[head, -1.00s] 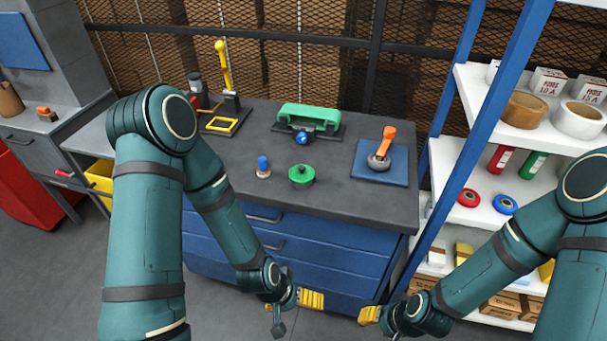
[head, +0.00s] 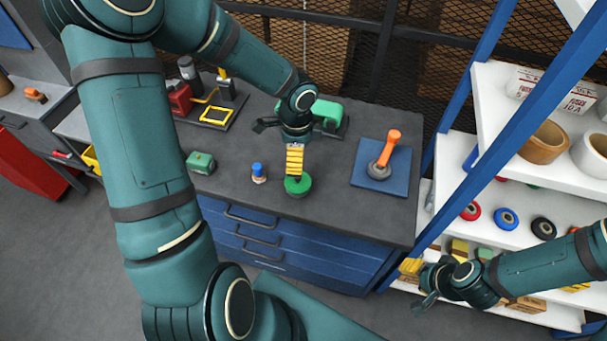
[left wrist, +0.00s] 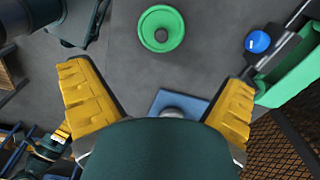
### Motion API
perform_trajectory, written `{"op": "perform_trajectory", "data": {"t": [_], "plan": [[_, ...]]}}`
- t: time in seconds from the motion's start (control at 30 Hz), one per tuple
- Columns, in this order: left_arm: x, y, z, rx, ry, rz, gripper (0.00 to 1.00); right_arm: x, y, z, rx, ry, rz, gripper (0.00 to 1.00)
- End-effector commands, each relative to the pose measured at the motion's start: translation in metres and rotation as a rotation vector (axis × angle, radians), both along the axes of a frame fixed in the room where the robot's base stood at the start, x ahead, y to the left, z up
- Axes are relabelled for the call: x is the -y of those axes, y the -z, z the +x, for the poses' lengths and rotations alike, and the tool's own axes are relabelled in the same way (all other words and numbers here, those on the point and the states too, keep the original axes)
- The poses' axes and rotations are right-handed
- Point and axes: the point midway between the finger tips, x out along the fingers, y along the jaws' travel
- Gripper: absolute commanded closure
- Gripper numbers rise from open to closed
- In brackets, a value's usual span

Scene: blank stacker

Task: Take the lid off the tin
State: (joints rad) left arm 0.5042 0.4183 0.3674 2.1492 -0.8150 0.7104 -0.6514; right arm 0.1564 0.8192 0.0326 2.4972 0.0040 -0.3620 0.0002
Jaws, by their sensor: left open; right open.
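The tin with its round green lid (head: 297,187) stands upright near the front edge of the grey bench. My left gripper (head: 294,165) is above it, pointing down, and its yellow finger overlaps the lid's back edge in the head view. In the left wrist view the lid (left wrist: 160,46) shows from above, with a small dark centre. It lies beyond the open, empty left fingers (left wrist: 158,100), apart from them. The tin's body is mostly hidden under the lid. My right gripper (head: 415,280) is open and empty, low in front of the shelf.
A blue-topped stamp (head: 258,172) stands left of the tin, with a small green box (head: 201,162) beyond it. An orange-handled tool (head: 386,152) rests on a blue mat (head: 360,181) to the right. A green machine (head: 328,114) stands behind. A blue-framed shelf is at the right.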

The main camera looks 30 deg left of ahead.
Motion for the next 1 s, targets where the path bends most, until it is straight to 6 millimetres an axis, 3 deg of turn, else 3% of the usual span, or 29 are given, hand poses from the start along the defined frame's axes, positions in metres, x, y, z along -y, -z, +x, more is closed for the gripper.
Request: {"op": "perform_trajectory", "data": {"t": [0.1,0.3,0.57,0.8,1.0], "plan": [[0.001,0.028,-0.001,-0.005,0.0,-0.003,0.0,0.0,0.007,0.0,0.0,0.0,-0.001,0.53],[0.001,0.058,-0.001,-0.003,-0.001,-0.003,0.0,-0.001,0.013,0.001,0.0,-0.001,-0.002,0.53],[0.001,0.075,0.0,-0.003,-0.002,-0.003,0.0,-0.001,0.015,0.001,-0.001,0.0,-0.003,0.53],[0.002,0.11,0.003,-0.004,-0.002,-0.004,0.0,-0.001,0.021,0.001,0.0,0.0,-0.004,0.53],[0.002,0.119,0.003,-0.001,-0.003,-0.004,0.0,-0.001,0.022,0.001,-0.001,0.001,-0.004,0.53]]}}
